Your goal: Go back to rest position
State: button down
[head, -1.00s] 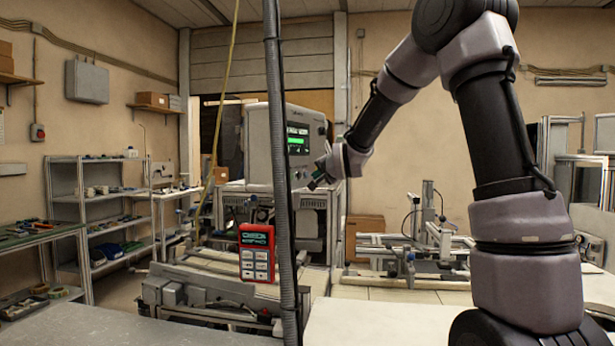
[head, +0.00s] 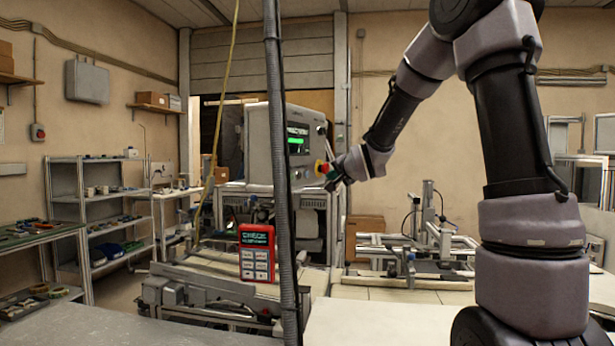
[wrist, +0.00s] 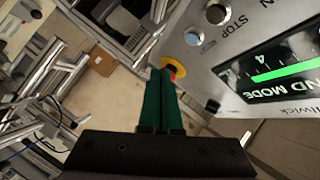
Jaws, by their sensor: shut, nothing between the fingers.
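My gripper (head: 330,175) is in front of the right side of the machine's control box (head: 268,145) in the head view. In the wrist view its two green fingers (wrist: 166,92) lie side by side, shut and empty. Their tips overlap the view of a red button on a yellow base (wrist: 173,68); I cannot tell whether they touch it. The same red and yellow button (head: 320,168) shows beside the gripper in the head view. The box's lit green screen (head: 297,140) is to the left of my gripper.
A metal fixture (head: 412,262) stands on the bench to the right. Shelves (head: 95,215) stand at the left. A pale tabletop (head: 375,322) in front is bare.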

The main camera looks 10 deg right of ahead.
dwell(0.5)
jog(key=s+d+n+g, duration=0.1)
jog(key=s+g, duration=0.1)
jog(key=s, duration=1)
jog(key=s+d+f+n+g, duration=0.1)
jog(key=s+d+n+g, duration=0.1)
jog(key=s, duration=1.1)
jog(key=s+d+f+n+g+h, duration=0.1)
jog(key=s+g, duration=0.3)
jog(key=s, duration=0.9)
jog(key=shift+d+n, duration=0.4)
jog(key=shift+n, duration=0.3)
jog(key=shift+f, duration=0.1)
